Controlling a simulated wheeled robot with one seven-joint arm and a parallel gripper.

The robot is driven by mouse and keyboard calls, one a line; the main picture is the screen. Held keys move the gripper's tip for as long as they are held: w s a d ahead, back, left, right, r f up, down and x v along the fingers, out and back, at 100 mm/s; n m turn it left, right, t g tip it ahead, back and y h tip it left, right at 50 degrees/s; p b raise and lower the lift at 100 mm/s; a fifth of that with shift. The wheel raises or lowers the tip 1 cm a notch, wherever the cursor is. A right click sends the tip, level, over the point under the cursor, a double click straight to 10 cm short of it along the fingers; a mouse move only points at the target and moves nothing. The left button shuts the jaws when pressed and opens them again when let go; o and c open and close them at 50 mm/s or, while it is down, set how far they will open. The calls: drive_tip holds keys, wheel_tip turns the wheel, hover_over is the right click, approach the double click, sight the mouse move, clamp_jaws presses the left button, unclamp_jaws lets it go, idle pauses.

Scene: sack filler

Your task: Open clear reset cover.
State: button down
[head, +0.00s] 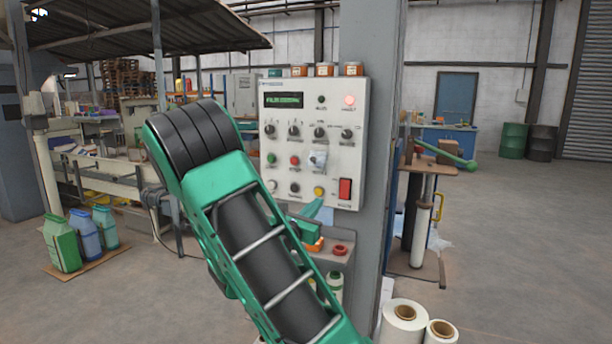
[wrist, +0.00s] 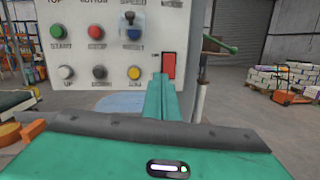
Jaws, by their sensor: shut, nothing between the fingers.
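The control panel (head: 312,110) is a pale box on a grey column, with knobs, buttons and a green display. The clear reset cover (head: 318,159) sits at the right of the upper button row. In the wrist view the cover (wrist: 132,22) is a small clear flap over a blue button and appears down. My gripper (wrist: 161,88) is shut and empty, its green fingers pointing at the panel, below and right of the cover and overlapping the panel's lower edge in the picture. In the head view my gripper (head: 312,208) shows partly behind my arm, below the panel.
A red rocker switch (wrist: 168,66) is close to my fingertips in the wrist view. A yellow button (head: 319,191) sits below the cover. A small shelf (head: 335,252) with a red ring is under the panel. White rolls (head: 402,322) stand on the floor at the right.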

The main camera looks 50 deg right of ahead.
sight(316, 158)
drive_tip(key=w+a+r+n+t, duration=0.2)
drive_tip(key=w+a+n+t, duration=0.1)
drive_tip(key=w+n, duration=0.1)
drive_tip(key=w+d+r, duration=0.4)
drive_tip(key=d+r, duration=0.2)
drive_tip(key=d, duration=0.3)
